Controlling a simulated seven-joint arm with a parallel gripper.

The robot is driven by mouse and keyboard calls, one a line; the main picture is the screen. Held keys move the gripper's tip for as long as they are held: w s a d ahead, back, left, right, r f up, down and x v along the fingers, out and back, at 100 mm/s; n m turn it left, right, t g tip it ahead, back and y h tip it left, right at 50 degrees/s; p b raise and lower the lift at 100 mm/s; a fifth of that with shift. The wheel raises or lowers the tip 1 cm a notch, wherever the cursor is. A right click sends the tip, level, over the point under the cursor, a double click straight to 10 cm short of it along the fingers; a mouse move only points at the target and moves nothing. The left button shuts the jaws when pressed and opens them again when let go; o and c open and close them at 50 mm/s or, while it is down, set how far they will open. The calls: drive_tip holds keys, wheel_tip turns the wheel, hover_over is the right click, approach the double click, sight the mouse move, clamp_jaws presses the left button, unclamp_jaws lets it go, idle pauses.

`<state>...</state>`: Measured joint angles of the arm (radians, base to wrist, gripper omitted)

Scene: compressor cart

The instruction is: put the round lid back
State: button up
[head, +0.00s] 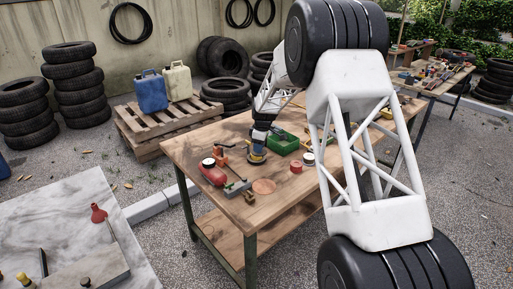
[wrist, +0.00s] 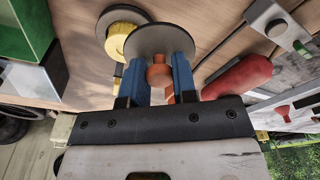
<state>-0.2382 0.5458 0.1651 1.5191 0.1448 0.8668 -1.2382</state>
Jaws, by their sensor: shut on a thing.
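My gripper (wrist: 160,75) has blue fingers, shut on the orange-brown knob (wrist: 159,75) of a dark grey round lid (wrist: 155,40). The lid's flat disc lies just beyond the fingertips. In the head view my gripper (head: 258,153) is over the middle of the wooden table, close to its top. I cannot tell whether the lid touches anything below. A red tank-shaped body (head: 213,173) lies on the table to the left; it also shows in the wrist view (wrist: 240,76). The opening that the lid fits cannot be made out.
A yellow round part on a dark disc (wrist: 118,38) is beside the lid. A green bin (head: 284,143) stands behind right of my gripper. A flat brown disc (head: 263,186), a red-topped round item (head: 296,166) and a grey tool (head: 238,187) lie nearby. The table's front right (head: 285,205) is clear.

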drive_tip(key=shift+w+a+f, duration=0.1)
drive_tip(key=shift+w+a, duration=0.15)
drive_tip(key=shift+w, duration=0.75)
drive_tip(key=shift+w+a+f, duration=0.1)
drive_tip(key=shift+w+a, duration=0.15)
drive_tip(key=shift+w, duration=0.7)
drive_tip(key=shift+w+a+f, duration=0.1)
drive_tip(key=shift+w+a, duration=0.15)
drive_tip(key=shift+w, duration=0.75)
drive_tip(key=shift+f, duration=1.75)
drive_tip(key=shift+f, duration=0.1)
drive_tip(key=o, duration=0.9)
drive_tip(key=shift+s+d+r, duration=0.1)
drive_tip(key=shift+d+r, duration=0.15)
drive_tip(key=shift+r, duration=1.8)
drive_tip(key=shift+s+d+r, duration=0.1)
drive_tip(key=shift+d+r, duration=0.15)
drive_tip(key=shift+r, duration=1.75)
drive_tip(key=shift+d+r, duration=0.25)
drive_tip(key=shift+r, duration=1.8)
